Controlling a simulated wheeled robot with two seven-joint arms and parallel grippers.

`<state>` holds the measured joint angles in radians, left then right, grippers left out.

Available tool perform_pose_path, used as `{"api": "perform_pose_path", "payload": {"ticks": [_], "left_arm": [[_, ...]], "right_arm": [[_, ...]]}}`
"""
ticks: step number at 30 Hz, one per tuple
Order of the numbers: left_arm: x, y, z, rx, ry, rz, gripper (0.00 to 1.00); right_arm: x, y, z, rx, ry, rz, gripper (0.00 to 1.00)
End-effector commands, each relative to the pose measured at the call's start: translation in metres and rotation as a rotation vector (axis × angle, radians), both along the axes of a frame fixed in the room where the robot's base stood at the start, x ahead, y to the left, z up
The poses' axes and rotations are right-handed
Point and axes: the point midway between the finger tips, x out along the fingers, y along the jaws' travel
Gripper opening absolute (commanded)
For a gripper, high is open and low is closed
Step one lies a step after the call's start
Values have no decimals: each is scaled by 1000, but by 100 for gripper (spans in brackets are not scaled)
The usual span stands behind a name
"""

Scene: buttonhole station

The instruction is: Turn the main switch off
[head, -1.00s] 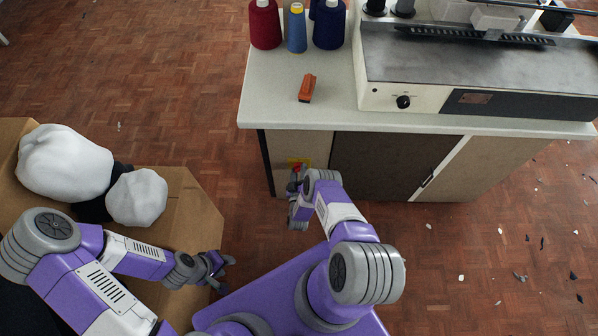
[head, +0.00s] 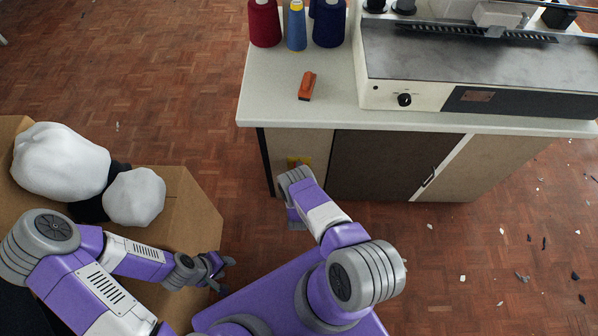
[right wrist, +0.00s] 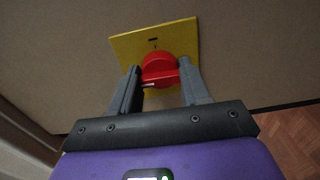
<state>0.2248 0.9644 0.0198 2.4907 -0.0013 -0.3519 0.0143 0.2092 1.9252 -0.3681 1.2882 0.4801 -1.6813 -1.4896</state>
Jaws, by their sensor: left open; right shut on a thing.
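The main switch is a red rotary knob (right wrist: 158,70) on a yellow plate (right wrist: 182,39), fixed to the cabinet's front panel. In the head view a sliver of the yellow plate (head: 304,161) shows behind my right wrist, and the knob is hidden there. My right gripper (right wrist: 161,82) has one finger on each side of the knob's grip and is shut on it. A small black mark sits on the plate above the knob. My left gripper (head: 222,272) is open and empty, low over the floor beside the cardboard box.
The worktop (head: 275,105) above the switch holds thread cones, an orange-brown tool (head: 307,86) and a machine (head: 440,65) with a black dial. A cardboard box (head: 195,205) with white bundles stands at left. Scraps litter the floor at right.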

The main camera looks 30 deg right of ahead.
Motion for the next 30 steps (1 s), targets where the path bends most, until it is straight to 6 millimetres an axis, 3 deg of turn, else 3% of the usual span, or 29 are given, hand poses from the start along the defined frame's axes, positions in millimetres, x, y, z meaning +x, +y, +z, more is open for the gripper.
{"api": "perform_pose_path", "payload": {"ticks": [19, 20, 21, 24, 30], "left_arm": [[0, 0, -1, 0, 0, 0, 43], [0, 0, -1, 0, 0, 0, 43], [0, 0, -1, 0, 0, 0, 43], [0, 0, -1, 0, 0, 0, 43], [0, 0, -1, 0, 0, 0, 43]], "right_arm": [[-3, -2, -2, -40, 30, -7, 16], [-3, -2, -2, -40, 30, -7, 51], [-3, -2, -2, -40, 30, -7, 57], [-3, -1, -1, -39, 28, -5, 70], [-1, -1, -1, -38, 26, -3, 70]]}}
